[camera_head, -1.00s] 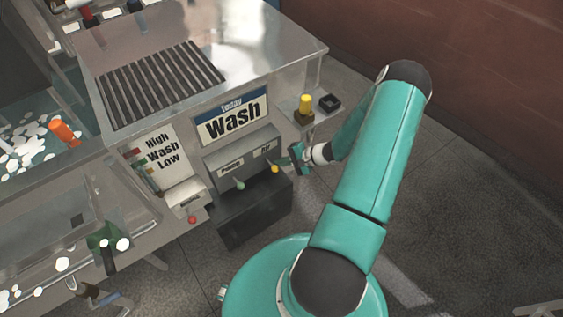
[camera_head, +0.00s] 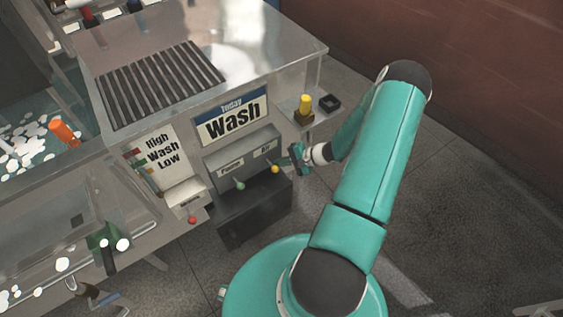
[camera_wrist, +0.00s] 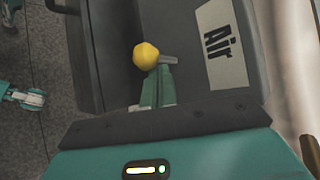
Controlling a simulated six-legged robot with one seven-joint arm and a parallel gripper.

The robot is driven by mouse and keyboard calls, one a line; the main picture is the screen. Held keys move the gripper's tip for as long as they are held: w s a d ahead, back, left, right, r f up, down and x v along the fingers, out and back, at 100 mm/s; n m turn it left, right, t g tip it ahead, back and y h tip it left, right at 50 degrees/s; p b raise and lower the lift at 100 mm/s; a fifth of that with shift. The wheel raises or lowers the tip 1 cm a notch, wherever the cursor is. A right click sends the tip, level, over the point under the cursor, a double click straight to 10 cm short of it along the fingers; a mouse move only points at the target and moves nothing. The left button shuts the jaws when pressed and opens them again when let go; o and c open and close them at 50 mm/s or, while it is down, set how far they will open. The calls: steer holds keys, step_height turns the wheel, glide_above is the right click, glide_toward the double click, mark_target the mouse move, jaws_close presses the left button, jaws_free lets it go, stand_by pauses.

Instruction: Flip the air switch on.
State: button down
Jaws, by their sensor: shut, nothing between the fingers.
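The air switch is a small lever with a yellow ball knob (camera_head: 275,169) on the grey panel below the Wash sign. Its knob (camera_wrist: 146,55) and short grey stem also show in the wrist view, beside the "Air" label (camera_wrist: 218,42). In the head view the knob points out and down from the panel. My gripper (camera_head: 291,160) is just right of the knob. In the wrist view my teal gripper fingers (camera_wrist: 158,84) are together and empty, with their tips right at the knob and stem. I cannot tell whether they touch.
A second lever with a green knob (camera_head: 240,185) is left of the yellow one. A red knob (camera_head: 192,219) sits further left. Open floor lies right.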

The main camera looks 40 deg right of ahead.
steer(key=shift+r, duration=0.8)
steer(key=shift+a+r, duration=0.1)
